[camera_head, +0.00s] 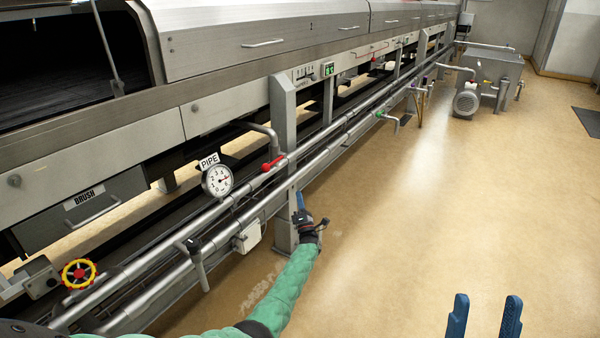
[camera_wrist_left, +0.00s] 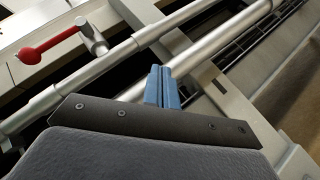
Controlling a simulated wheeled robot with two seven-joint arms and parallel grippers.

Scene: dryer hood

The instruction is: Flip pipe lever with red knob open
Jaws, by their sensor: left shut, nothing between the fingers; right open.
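The pipe lever with the red knob (camera_head: 273,164) sits on the upper pipe, just right of the round gauge. In the left wrist view its red knob (camera_wrist_left: 29,55) and red arm show at the upper left, joined to a grey fitting (camera_wrist_left: 92,36). My left gripper (camera_head: 300,199) is shut and empty, apart from the lever, lower and to its right in the head view. Its blue fingers (camera_wrist_left: 162,87) are together in front of the pipes in the wrist view. My right gripper (camera_head: 484,318) is open and empty over the floor at the lower right.
A gauge (camera_head: 217,181) under a PIPE label stands left of the lever. Two long pipes (camera_head: 225,204) run along the machine, with a grey post (camera_head: 284,110) behind my left gripper. A red and yellow handwheel (camera_head: 78,273) is lower left.

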